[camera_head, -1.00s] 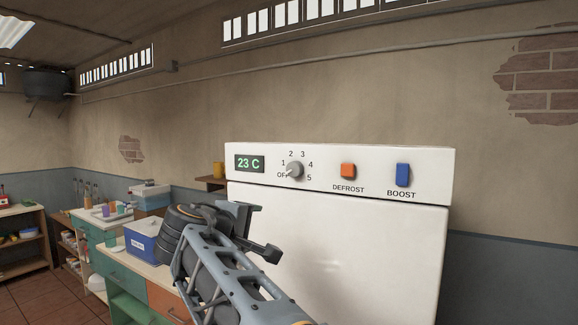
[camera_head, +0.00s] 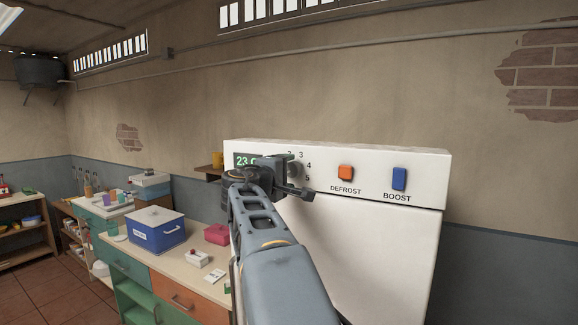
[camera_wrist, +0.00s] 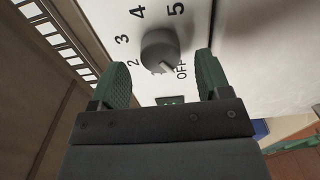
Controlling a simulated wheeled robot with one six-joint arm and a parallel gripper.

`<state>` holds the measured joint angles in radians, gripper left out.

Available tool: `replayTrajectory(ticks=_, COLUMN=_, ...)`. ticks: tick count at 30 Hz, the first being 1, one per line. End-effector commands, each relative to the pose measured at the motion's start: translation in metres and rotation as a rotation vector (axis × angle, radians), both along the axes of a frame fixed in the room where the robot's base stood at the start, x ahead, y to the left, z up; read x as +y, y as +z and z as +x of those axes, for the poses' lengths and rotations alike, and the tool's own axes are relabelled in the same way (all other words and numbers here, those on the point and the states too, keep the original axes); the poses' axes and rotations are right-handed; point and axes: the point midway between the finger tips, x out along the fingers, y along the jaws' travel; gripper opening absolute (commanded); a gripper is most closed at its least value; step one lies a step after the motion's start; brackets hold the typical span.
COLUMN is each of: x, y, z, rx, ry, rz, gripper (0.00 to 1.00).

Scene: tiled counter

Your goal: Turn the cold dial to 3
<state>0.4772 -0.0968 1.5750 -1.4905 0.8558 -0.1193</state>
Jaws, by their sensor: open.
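The cold dial is a round grey knob on the white panel, seen in the wrist view (camera_wrist: 160,48) and partly hidden behind my gripper in the head view (camera_head: 297,169). Its markings run from OFF through 5, and its pointer mark appears to face OFF. My gripper (camera_wrist: 162,66) is open, with one green-padded finger on each side of the dial's near edge. The fingers look apart from the knob; the exact depth is hard to tell. In the head view my gripper (camera_head: 284,174) is in front of the panel and covers some markings.
The green display (camera_head: 243,161) reads 23 and is partly covered. An orange DEFROST switch (camera_head: 345,173) and a blue BOOST switch (camera_head: 399,178) sit right of the dial. A counter with a blue cooler box (camera_head: 157,232) and a red box (camera_head: 217,234) stands left.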

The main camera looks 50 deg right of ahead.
Motion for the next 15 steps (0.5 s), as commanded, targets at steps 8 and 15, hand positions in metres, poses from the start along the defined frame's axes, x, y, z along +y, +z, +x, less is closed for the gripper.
replayTrajectory(ticks=8, x=-0.018, y=0.000, z=0.005, rx=0.002, ry=0.001, rz=0.000, gripper=0.70)
replayTrajectory(ticks=15, x=-0.019, y=-0.001, z=0.005, rx=0.001, ry=0.002, rz=0.000, gripper=0.70)
